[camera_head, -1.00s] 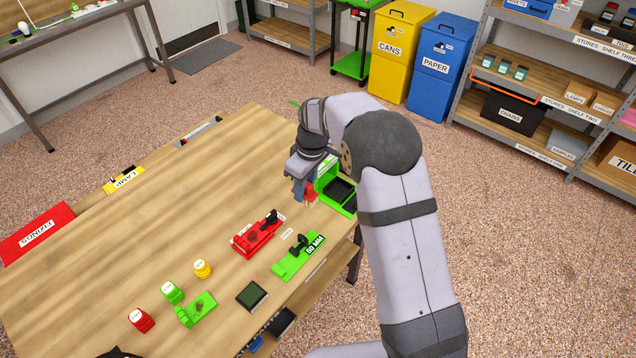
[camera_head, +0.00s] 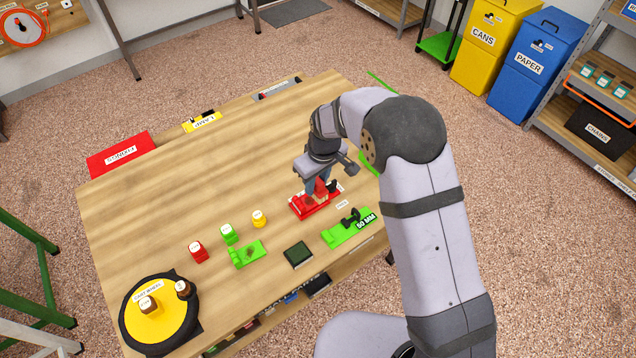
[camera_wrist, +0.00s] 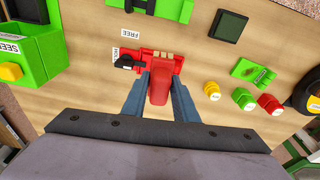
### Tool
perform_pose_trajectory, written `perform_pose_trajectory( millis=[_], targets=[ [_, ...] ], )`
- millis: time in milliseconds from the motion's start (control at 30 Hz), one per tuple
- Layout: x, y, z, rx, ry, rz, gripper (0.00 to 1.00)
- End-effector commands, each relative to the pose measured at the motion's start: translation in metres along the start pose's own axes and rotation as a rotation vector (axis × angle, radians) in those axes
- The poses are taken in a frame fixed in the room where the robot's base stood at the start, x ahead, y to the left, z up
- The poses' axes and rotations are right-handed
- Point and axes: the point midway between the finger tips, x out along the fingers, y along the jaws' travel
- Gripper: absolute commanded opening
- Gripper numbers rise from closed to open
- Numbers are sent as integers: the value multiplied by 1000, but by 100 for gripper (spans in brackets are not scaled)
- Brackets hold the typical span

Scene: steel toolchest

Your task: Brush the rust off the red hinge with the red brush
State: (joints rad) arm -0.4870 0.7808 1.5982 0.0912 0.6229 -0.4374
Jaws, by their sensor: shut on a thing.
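The red hinge sits on a red fixture (camera_head: 302,212) with a black clamp, near the right end of the wooden table. The fixture also shows in the wrist view (camera_wrist: 178,64). My gripper (camera_head: 316,184) is shut on the red brush (camera_head: 321,188), whose red body shows between the blue fingers in the wrist view (camera_wrist: 158,88). The brush is held low over the fixture, bristle end toward it. I cannot tell whether the bristles touch the hinge. The gripper and brush hide part of the hinge, so how much rust it bears is unclear.
A green fixture (camera_head: 345,232) with a black clamp stands close to the right. A dark square pad (camera_head: 298,255), a green hinge piece (camera_head: 248,253) and red, green and yellow stacks lie left of it. A yellow turntable (camera_head: 165,322) is at the near left. The table's far middle is clear.

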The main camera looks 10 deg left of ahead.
Motion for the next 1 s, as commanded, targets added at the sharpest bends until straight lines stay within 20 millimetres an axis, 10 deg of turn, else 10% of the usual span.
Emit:
perform_pose_trajectory(
  millis=[1000],
  targets=[
    [51, 2, 4, 79, -1, 11, 8]
  ],
)
